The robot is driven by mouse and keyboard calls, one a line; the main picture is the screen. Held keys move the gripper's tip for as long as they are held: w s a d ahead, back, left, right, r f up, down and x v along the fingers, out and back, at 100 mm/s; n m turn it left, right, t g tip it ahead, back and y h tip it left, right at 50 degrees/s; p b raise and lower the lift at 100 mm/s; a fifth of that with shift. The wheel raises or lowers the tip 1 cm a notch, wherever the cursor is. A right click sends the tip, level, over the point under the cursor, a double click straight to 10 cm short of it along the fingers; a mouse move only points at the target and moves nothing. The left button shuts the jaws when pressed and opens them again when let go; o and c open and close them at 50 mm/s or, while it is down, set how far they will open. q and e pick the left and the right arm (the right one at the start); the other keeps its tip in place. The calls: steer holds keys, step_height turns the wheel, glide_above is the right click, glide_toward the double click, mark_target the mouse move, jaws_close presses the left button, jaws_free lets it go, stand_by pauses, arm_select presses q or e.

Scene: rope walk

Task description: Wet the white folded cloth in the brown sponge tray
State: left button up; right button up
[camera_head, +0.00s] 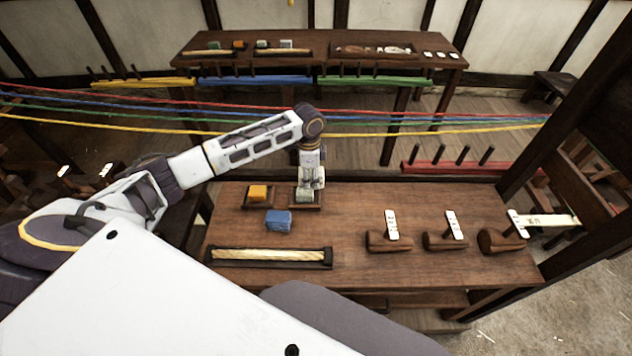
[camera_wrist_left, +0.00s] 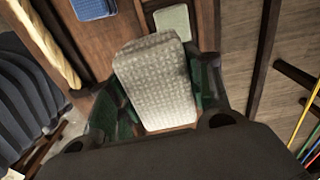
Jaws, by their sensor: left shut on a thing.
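The white folded cloth (camera_wrist_left: 158,80) is a thick, pale woven block, seen best in the left wrist view. My left gripper (camera_head: 310,186) is shut on it, with the dark green fingers on either side. In the head view the gripper points down at the brown sponge tray (camera_head: 307,207) at the back of the bench. A pale grey-green pad (camera_wrist_left: 172,22) in a brown frame shows past the cloth in the wrist view. The cloth hides the rest of the tray, so I cannot tell whether they touch. My right gripper is not in view.
A rope holder (camera_head: 268,257) is at the front left. Several wooden tools (camera_head: 388,240) stand right. Coloured ropes (camera_head: 400,128) cross behind. The bench middle is clear.

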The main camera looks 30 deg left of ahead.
arm_select(q)
steer(key=shift+w+a+f+m, duration=0.2)
steer(key=shift+w+a+m, duration=0.05)
steer(key=shift+a+m, duration=0.25)
steer(key=shift+w+a+f+m, duration=0.25)
steer(key=shift+a+m, duration=0.15)
steer(key=shift+a, duration=0.2)
steer(key=shift+w+a+f+m, duration=0.2)
steer(key=shift+a+m, duration=0.4)
steer(key=shift+m, duration=0.4)
steer(key=m, duration=0.4)
steer(key=shift+w+m, duration=0.1)
steer(key=shift+m, duration=0.3)
steer(key=shift+f, duration=0.3)
steer(key=shift+a+f+b, duration=0.1)
steer(key=shift+f+b, duration=0.75)
steer(key=shift+b, duration=0.2)
steer(key=shift+f+b, duration=1.85)
steer(key=shift+b, duration=0.1)
